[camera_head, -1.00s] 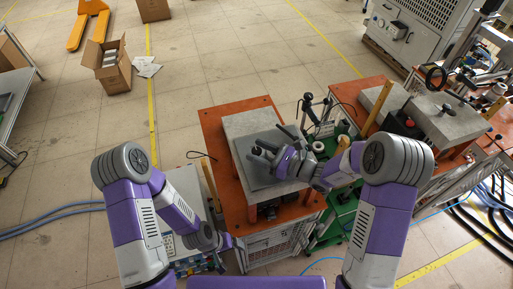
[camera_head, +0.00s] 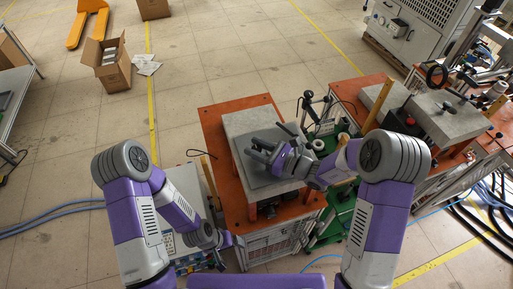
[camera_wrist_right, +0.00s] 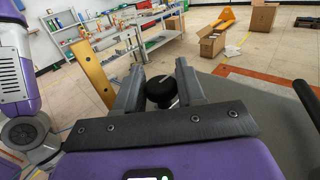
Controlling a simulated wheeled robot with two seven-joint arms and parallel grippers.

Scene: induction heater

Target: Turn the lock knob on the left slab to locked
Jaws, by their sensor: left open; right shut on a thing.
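The left slab (camera_head: 240,125) is a grey block on an orange-topped cart; its surface also shows in the right wrist view (camera_wrist_right: 262,100). The lock knob (camera_wrist_right: 161,91) is round and black and sits between the fingers of my right gripper (camera_wrist_right: 160,88) in the right wrist view. In the head view my right gripper (camera_head: 258,150) is over the slab and hides the knob. It is shut on the knob. I cannot read any lock marking. My left gripper (camera_head: 222,241) is open and empty, low beside the cart's left side.
A dark handle bar (camera_head: 287,130) stands on the slab close to my right gripper; it shows at the right edge of the wrist view (camera_wrist_right: 306,96). A second grey slab (camera_head: 447,118) lies to the right. A green trolley (camera_head: 338,214) stands between the carts.

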